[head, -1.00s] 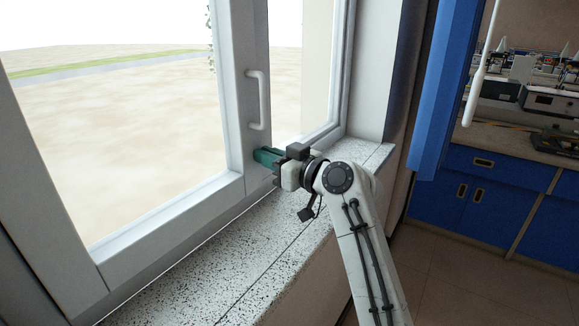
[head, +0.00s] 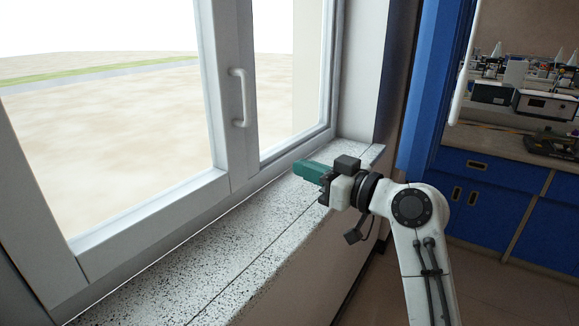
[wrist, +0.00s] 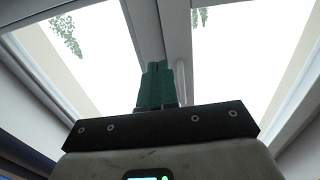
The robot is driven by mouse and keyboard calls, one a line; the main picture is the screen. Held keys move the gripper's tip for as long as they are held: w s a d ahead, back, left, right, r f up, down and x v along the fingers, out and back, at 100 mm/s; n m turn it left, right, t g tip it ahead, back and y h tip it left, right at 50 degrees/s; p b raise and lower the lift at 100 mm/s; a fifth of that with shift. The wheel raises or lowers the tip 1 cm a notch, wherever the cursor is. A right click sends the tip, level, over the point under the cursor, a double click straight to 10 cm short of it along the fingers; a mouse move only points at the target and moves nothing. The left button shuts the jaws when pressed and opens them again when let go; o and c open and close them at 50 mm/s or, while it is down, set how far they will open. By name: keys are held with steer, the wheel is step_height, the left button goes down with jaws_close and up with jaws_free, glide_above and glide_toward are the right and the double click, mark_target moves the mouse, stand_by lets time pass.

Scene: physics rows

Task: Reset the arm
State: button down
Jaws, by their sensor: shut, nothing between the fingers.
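My gripper (head: 305,170), with green fingers, is in the middle of the head view, above the speckled window sill. It points left toward the window and is shut with nothing held. It stands apart from the white window handle (head: 239,98), which is up and to its left on the frame. In the wrist view the green fingers of my gripper (wrist: 156,68) lie together, pointing up at the window frame. My white arm reaches up from the lower right of the head view.
The speckled sill (head: 215,260) runs along below the window (head: 110,225), whose sashes look closed. A blue door or panel (head: 432,85) stands right of the window. Behind it are blue cabinets (head: 485,190) with a cluttered bench top. Open floor (head: 500,285) shows at lower right.

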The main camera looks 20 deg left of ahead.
steer(key=s+d+f+m+h+p, duration=0.1)
steer(key=s+d+f+m+h, duration=0.4)
steer(key=d+f, duration=0.7)
steer(key=s+d+f+m+h+p, duration=0.2)
steer(key=s+d+f+h, duration=0.4)
steer(key=f, duration=0.9)
steer(key=s+d+f+m+g+h, duration=0.1)
steer(key=s+d+f+m+h, duration=0.1)
steer(key=s+d, duration=0.5)
steer(key=s+d+f+m+g+h+p, duration=0.1)
steer(key=s+d+f+m+g+h, duration=0.1)
steer(key=s+d, duration=0.6)
steer(key=s+d+f+m+g+h+p, duration=0.1)
steer(key=s+d, duration=0.7)
steer(key=s, duration=0.8)
step_height(320, 180, down, 4)
steer(key=shift+s+r+m+g+h, duration=0.2)
steer(key=shift+m+g+h, duration=0.4)
steer(key=shift+m, duration=0.5)
steer(key=c, duration=1.8)
jaws_free()
steer(key=shift+c, duration=0.2)
